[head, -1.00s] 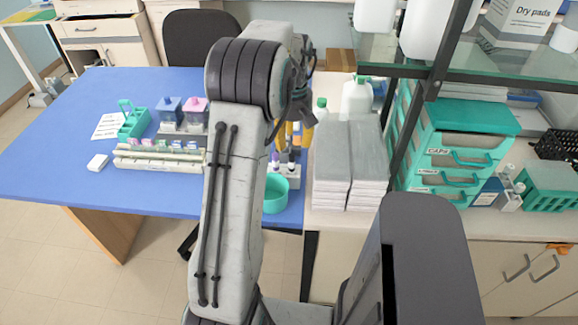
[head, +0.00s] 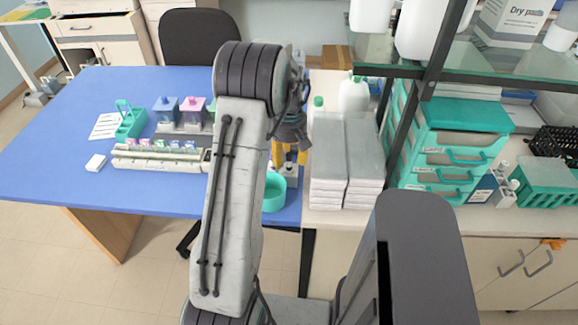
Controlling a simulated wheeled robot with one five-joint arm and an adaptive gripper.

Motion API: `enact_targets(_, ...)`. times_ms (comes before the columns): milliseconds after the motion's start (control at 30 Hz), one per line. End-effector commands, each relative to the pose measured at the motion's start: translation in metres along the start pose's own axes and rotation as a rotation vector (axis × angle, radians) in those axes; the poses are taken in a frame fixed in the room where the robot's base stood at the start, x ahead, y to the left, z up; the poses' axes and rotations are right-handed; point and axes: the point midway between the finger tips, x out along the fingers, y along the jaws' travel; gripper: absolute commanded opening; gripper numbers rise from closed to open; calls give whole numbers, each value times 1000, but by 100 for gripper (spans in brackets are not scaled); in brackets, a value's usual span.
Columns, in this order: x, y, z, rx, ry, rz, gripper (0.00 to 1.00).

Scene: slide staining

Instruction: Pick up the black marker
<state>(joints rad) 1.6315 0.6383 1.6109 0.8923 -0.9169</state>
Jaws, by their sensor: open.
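My gripper (head: 289,157) hangs down at the right edge of the blue table, its yellow fingers apart. It is over a small pale holder (head: 291,183), which stands beside a teal bowl (head: 274,193). The fingers and my arm cover most of what stands in the holder. I cannot make out the black marker, and I cannot tell whether anything is between the fingers.
Stacked white boxes (head: 328,190) stand close to the right of my gripper, with white bottles (head: 353,94) behind. A slide rack (head: 160,158) and a teal carrier (head: 130,124) are on the blue table (head: 55,165). Its left part is mostly clear.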

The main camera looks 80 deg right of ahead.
Motion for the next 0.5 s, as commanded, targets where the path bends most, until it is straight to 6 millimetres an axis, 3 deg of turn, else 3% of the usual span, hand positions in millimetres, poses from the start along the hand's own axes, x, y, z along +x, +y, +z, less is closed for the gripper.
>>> enact_targets(500,0,0,0,0,0,0,5)
